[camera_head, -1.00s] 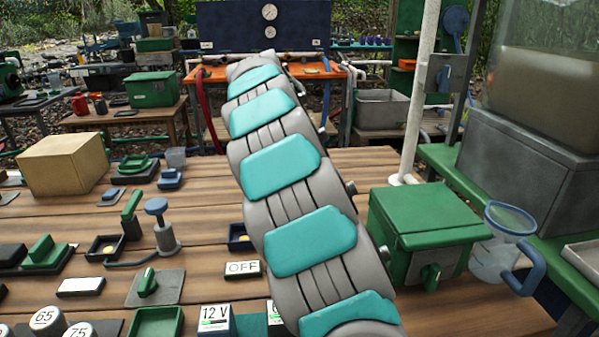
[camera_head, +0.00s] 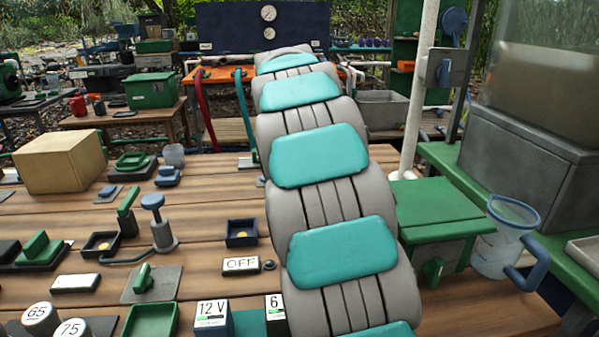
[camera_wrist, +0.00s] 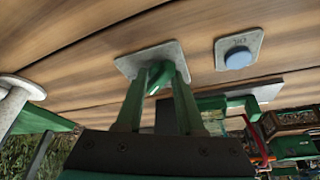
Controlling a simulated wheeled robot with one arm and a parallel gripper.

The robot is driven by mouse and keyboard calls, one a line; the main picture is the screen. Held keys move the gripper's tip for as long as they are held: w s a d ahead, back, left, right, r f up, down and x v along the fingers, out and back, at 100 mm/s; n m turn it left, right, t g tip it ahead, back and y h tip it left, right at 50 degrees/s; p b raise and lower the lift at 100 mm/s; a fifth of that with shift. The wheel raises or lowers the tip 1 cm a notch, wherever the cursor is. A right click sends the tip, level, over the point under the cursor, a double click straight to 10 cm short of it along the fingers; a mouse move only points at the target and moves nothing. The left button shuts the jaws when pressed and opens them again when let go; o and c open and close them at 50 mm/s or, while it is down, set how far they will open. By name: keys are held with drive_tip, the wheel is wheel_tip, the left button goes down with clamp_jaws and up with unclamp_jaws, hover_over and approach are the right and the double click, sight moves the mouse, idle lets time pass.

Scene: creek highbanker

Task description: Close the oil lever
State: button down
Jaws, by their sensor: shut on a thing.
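In the wrist view a small green lever (camera_wrist: 160,71) stands on a pale grey plate on the wooden table. My gripper (camera_wrist: 158,79) has its two green fingers on either side of this lever and is shut on it. Beside it is a second grey plate with a round blue button (camera_wrist: 238,58) and small lettering that seems to read OIL. In the head view my arm hides the gripper and this lever.
A white post with a round foot (camera_wrist: 20,87) stands near the lever; the post (camera_head: 418,110) also shows in the head view. A green-lidded box (camera_head: 435,212) and a clear jug (camera_head: 505,240) stand right of my arm. Several small controls crowd the left tabletop.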

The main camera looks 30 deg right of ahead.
drive_tip(key=n+y, duration=0.1)
drive_tip(key=n, duration=0.2)
drive_tip(key=n+t+y, duration=0.1)
drive_tip(key=n, duration=0.2)
drive_tip(key=shift+s+d+r+n+t, duration=0.1)
drive_tip(key=shift+s+d+n+t, duration=0.1)
drive_tip(key=shift+n+t, duration=0.1)
drive_tip(key=n, duration=0.1)
drive_tip(key=n+y, duration=0.1)
drive_tip(key=n, duration=0.2)
drive_tip(key=shift+d+n+y, duration=0.25)
drive_tip(key=shift+n+y, duration=0.05)
drive_tip(key=shift+y, duration=0.1)
drive_tip(key=shift+n, duration=0.3)
drive_tip(key=c, duration=0.5)
unclamp_jaws()
drive_tip(key=shift+d, duration=0.1)
